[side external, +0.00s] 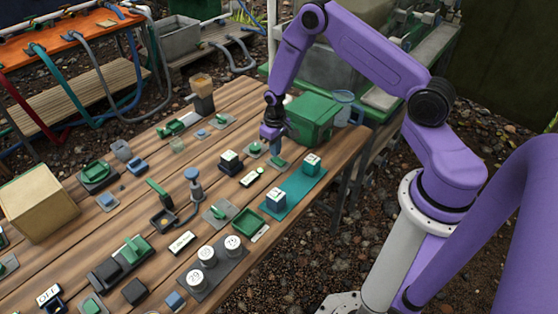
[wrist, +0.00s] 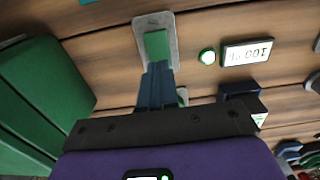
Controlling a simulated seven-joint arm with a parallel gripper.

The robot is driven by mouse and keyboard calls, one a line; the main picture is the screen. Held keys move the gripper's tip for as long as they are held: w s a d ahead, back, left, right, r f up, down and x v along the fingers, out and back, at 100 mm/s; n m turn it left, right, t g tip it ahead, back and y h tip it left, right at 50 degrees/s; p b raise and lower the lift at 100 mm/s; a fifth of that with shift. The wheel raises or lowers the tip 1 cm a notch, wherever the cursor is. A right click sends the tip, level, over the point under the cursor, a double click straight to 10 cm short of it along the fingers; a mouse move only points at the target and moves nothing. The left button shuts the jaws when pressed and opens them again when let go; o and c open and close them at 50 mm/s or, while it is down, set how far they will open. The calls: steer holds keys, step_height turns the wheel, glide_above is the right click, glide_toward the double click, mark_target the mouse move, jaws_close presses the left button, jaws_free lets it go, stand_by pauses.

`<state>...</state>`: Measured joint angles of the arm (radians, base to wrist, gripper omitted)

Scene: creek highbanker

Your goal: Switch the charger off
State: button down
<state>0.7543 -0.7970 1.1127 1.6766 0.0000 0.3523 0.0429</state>
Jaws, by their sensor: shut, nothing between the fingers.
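My gripper (side external: 277,160) is shut and empty, pointing down over the right part of the wooden table. In the wrist view its blue fingertips (wrist: 157,78) are close to a green switch (wrist: 157,44) on a pale grey plate (wrist: 163,20); whether they touch cannot be told. A lit round green lamp (wrist: 207,57) and a small white display (wrist: 247,52) with dark digits sit to the right of that plate. The display strip (side external: 249,179) also shows in the side view, left of my gripper. No label naming the charger is readable.
A green box (side external: 312,116) stands close behind my gripper; it fills the left of the wrist view (wrist: 40,95). A teal mat (side external: 290,193) with two white-topped blocks lies in front. Several other switches and knobs cover the table to the left.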

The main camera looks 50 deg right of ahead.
mark_target(275, 159)
steer(key=shift+f, duration=0.95)
stand_by(0.6)
steer(key=shift+r, duration=3.5)
steer(key=shift+a+r, duration=0.1)
steer(key=s+a+r+n, duration=0.6)
steer(key=s+a+r, duration=0.6)
steer(key=a+r, duration=0.25)
steer(key=s+d+r+n, duration=0.1)
steer(key=s+r+n, duration=0.2)
steer(key=s, duration=0.7)
steer(key=s+d+r+n, duration=0.1)
steer(key=s+r+n, duration=0.2)
steer(key=s+r, duration=0.3)
steer(key=s, duration=0.4)
steer(key=shift+s+n, duration=0.25)
steer(key=shift+n, duration=0.05)
